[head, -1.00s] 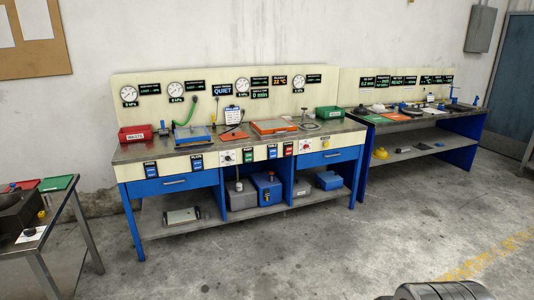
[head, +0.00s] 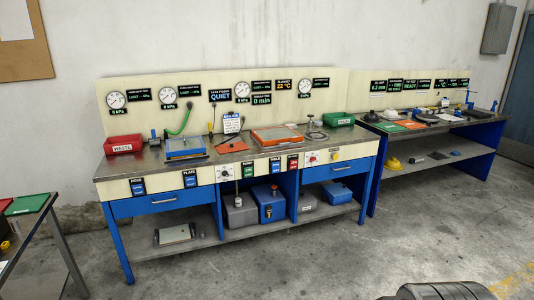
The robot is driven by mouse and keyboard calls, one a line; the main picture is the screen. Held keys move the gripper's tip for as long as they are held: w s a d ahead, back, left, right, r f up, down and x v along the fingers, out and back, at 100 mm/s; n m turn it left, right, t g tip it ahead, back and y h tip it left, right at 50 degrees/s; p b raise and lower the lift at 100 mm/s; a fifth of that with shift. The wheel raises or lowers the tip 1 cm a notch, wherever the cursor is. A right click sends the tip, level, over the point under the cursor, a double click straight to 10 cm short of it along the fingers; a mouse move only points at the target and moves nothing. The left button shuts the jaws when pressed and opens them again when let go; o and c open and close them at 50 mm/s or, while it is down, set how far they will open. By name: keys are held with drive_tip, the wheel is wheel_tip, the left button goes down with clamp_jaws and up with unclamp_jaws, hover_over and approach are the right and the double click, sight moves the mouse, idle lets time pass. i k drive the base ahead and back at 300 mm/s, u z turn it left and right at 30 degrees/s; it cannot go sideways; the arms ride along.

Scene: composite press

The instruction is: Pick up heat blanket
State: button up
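No label in view names the heat blanket. A flat orange sheet (head: 226,146) lies on the blue workbench top (head: 128,164), in the middle, and may be it. To its right, an orange-framed flat piece with a pale top (head: 277,134) lies on the same bench; I cannot tell whether this is the blanket instead. A display on the back panel reads "BLANKET 22 °C" (head: 284,85). My gripper is not in view.
A red waste bin (head: 123,144), a blue-based plate (head: 185,147) with a green hose (head: 186,120), and a green bin (head: 338,119) stand on the bench. A second bench (head: 450,143) adjoins at right. A metal table (head: 30,235) stands at left. Floor in front is clear.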

sight(231, 148)
drive_tip(key=u, duration=0.2)
drive_tip(key=i, duration=1.5)
drive_tip(key=u, duration=0.45)
drive_tip(key=i, duration=0.7)
drive_tip(key=u, duration=0.45)
drive_tip(key=i, duration=0.75)
drive_tip(key=u, duration=0.45)
drive_tip(key=i, duration=0.8)
drive_tip(key=u, duration=0.25)
